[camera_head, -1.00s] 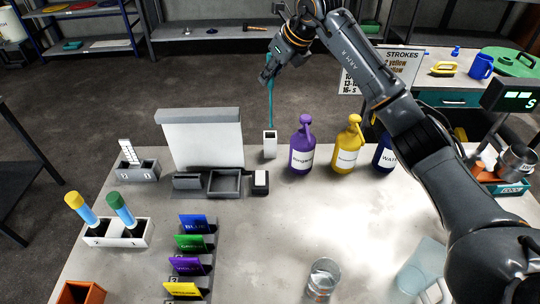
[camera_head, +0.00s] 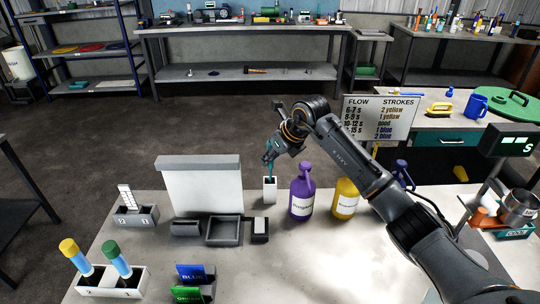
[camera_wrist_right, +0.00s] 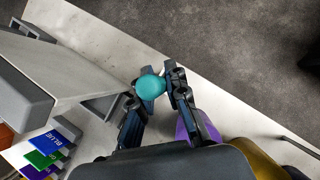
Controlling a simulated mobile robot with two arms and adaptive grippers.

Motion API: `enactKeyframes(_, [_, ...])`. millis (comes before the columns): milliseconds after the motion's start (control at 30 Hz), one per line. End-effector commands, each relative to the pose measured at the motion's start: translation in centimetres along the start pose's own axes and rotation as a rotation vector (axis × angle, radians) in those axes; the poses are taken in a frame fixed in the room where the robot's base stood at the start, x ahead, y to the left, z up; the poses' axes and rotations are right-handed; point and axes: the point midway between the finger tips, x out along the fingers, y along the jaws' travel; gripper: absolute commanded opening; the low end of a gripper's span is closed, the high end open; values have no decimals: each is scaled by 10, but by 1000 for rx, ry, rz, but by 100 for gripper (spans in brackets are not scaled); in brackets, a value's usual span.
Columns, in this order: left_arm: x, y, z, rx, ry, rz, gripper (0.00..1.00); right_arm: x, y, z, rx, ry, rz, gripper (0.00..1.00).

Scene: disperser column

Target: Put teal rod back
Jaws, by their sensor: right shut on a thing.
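The teal rod (camera_head: 269,170) hangs roughly upright from my right gripper (camera_head: 271,155). Its lower end is at the top of the small white square holder (camera_head: 270,197); whether it is inside the opening or just behind the rim I cannot tell for sure. In the right wrist view the rod's round teal end (camera_wrist_right: 150,87) sits between the two dark fingertips of my right gripper (camera_wrist_right: 160,90), which is shut on the rod. The rest of the rod is hidden below that end. My left gripper is not in view.
A purple bottle (camera_head: 301,193) stands close to the holder's right, with a yellow bottle (camera_head: 345,199) beyond it. A white upright panel (camera_head: 201,185) stands to the left. A small white-and-black block (camera_head: 259,230) sits in front of the holder.

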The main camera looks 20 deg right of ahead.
Motion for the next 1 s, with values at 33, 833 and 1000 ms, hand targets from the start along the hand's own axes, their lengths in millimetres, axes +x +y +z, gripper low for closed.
enactKeyframes(33, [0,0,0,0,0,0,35,0,0,1,0,-1,0,0])
enactKeyframes(833, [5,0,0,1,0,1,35,-15,-1,1,-1,-3,-1,37])
enactKeyframes(1000, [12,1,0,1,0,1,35,-50,-2,0,-2,-4,-3,37])
